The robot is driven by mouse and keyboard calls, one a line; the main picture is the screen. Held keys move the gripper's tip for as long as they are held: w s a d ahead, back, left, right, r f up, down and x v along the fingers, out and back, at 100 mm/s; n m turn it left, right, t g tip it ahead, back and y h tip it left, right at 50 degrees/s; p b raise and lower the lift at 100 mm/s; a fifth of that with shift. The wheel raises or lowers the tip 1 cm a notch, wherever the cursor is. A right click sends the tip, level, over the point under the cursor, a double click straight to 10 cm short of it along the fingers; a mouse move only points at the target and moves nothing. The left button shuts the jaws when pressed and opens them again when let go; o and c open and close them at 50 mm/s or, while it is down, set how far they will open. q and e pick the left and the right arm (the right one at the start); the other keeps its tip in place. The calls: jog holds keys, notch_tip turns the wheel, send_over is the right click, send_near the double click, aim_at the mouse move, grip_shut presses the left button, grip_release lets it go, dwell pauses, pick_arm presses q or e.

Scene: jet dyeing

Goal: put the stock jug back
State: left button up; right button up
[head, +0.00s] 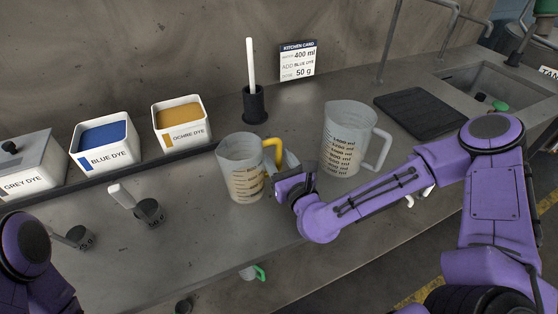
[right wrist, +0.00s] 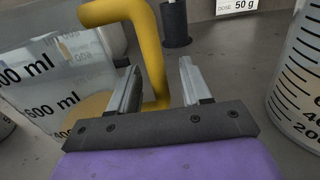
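A clear measuring jug with a yellow handle (head: 241,168) stands upright on the bench, with some ochre-tinted content low inside; it also shows in the right wrist view (right wrist: 55,85). A larger clear jug with a pale handle (head: 345,140) stands to its right. The frames do not show which is called the stock jug. My right gripper (head: 287,172) is at the yellow handle. In the right wrist view its fingers (right wrist: 158,88) are apart, with the lower yellow handle (right wrist: 155,60) between them, closer to the left finger. My left gripper is out of view.
Tubs of blue dye (head: 104,142) and ochre dye (head: 181,124) and a lidded grey dye box (head: 28,165) line the back left. A black holder (head: 254,104) with a white stick stands behind the jugs. A dark mat (head: 418,112) and sink (head: 490,84) lie right.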

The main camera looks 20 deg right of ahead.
jog(key=shift+s, duration=0.1)
jog(key=shift+r, duration=0.3)
jog(key=shift+s+f+b, duration=0.15)
jog(key=shift+s+b, duration=0.05)
jog(key=shift+s, duration=0.4)
jog(key=shift+s+f+b, duration=0.15)
jog(key=shift+s, duration=0.45)
jog(key=s+p, duration=0.2)
jog(key=s+r+p, duration=0.1)
jog(key=s+p, duration=0.1)
jog(key=shift+s+d+r, duration=0.15)
jog(key=shift+s+r, duration=0.05)
jog(key=shift+s, duration=0.1)
jog(key=s+p, duration=0.3)
jog(key=s, duration=0.1)
jog(key=shift+f, duration=0.3)
jog(key=shift+s+f+p, duration=0.15)
jog(key=shift+s+p, duration=0.2)
jog(key=shift+s, duration=0.1)
jog(key=shift+f, duration=0.1)
